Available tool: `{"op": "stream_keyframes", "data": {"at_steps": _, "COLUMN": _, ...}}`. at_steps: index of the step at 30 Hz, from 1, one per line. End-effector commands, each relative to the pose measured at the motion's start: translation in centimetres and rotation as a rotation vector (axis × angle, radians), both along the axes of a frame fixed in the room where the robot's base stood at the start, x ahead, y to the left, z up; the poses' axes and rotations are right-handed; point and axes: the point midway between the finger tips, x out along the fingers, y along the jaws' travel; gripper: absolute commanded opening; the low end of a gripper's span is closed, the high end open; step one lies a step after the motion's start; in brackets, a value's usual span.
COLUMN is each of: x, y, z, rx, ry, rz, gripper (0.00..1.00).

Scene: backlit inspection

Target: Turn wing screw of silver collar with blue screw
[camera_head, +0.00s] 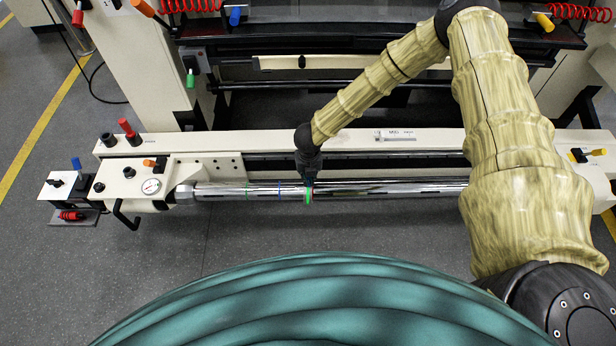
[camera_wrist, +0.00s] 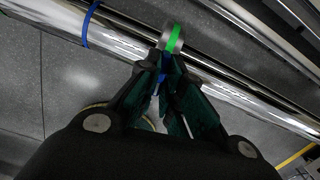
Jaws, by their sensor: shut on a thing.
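The silver collar (camera_wrist: 172,37) with a green band sits around the chrome bar (camera_wrist: 120,40) in the wrist view. Its blue wing screw (camera_wrist: 162,75) shows between my gripper fingers. My gripper (camera_wrist: 172,72) is shut on that blue screw, and its dark green fingers hide most of it. In the head view, my gripper (camera_head: 309,180) is at the bar, and the collar shows there as a small green ring (camera_head: 309,195). The screw itself is hidden in the head view.
A blue ring (camera_wrist: 88,25) is around the bar, left of the collar. Open grey floor (camera_head: 240,240) lies in front.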

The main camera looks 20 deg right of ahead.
Motion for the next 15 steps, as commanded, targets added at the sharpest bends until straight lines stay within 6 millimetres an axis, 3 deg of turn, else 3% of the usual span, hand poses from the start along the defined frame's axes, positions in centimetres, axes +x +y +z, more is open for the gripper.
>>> {"op": "stream_keyframes", "data": {"at_steps": 10, "x": -0.06, "y": -0.07, "z": -0.04, "rx": -0.002, "ry": 0.001, "rz": -0.002, "gripper": 0.00}}
{"op": "stream_keyframes", "data": {"at_steps": 12, "x": -0.06, "y": -0.08, "z": -0.05, "rx": -0.002, "ry": 0.001, "rz": -0.002, "gripper": 0.18}}
{"op": "stream_keyframes", "data": {"at_steps": 15, "x": -0.05, "y": -0.05, "z": -0.04, "rx": -0.001, "ry": 0.001, "rz": -0.002, "gripper": 0.30}}
